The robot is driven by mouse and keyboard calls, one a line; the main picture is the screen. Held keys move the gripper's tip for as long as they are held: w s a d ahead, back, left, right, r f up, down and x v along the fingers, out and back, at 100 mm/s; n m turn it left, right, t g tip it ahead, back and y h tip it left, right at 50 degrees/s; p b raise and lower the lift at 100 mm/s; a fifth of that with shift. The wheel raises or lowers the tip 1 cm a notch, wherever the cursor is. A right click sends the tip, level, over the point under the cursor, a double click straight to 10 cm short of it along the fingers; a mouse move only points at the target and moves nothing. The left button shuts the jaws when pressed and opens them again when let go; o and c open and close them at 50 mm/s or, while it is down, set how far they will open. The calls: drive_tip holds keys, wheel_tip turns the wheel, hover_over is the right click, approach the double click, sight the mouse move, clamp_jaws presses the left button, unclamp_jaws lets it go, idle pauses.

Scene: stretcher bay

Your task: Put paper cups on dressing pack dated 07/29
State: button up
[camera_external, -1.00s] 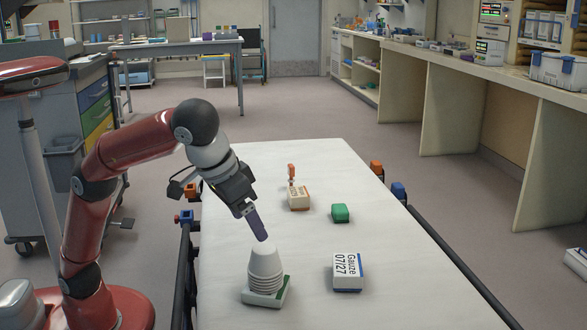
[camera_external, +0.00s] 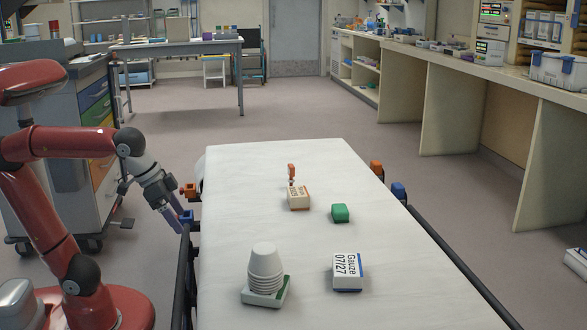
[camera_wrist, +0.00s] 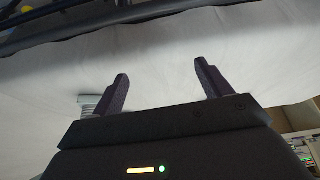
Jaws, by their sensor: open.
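A stack of white paper cups (camera_external: 265,268) stands upside down on a white, green-edged pack (camera_external: 265,291) at the stretcher's near left. That pack's label is not visible. A blue-edged pack (camera_external: 347,272) reading "Gauze 07/27" lies to its right. An orange-edged pack (camera_external: 299,198) lies farther back; its print is too small to read surely. My gripper (camera_external: 177,224) is open and empty beside the stretcher's left rail, away from the cups. Its spread fingers (camera_wrist: 161,70) show in the wrist view, with what looks like the cups' ribbed edge (camera_wrist: 88,105) partly hidden behind the left finger.
A green block (camera_external: 340,213) and a small orange item (camera_external: 291,173) are on the white stretcher (camera_external: 315,160). Dark side rails with blue and orange clamps (camera_external: 398,190) edge it.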

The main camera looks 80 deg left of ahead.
drive_tip(key=s+a+f, duration=0.3)
drive_tip(key=s+f, duration=0.5)
drive_tip(key=f, duration=0.1)
drive_tip(key=shift+a+m+t, duration=0.15)
drive_tip(key=shift+m+t, duration=0.15)
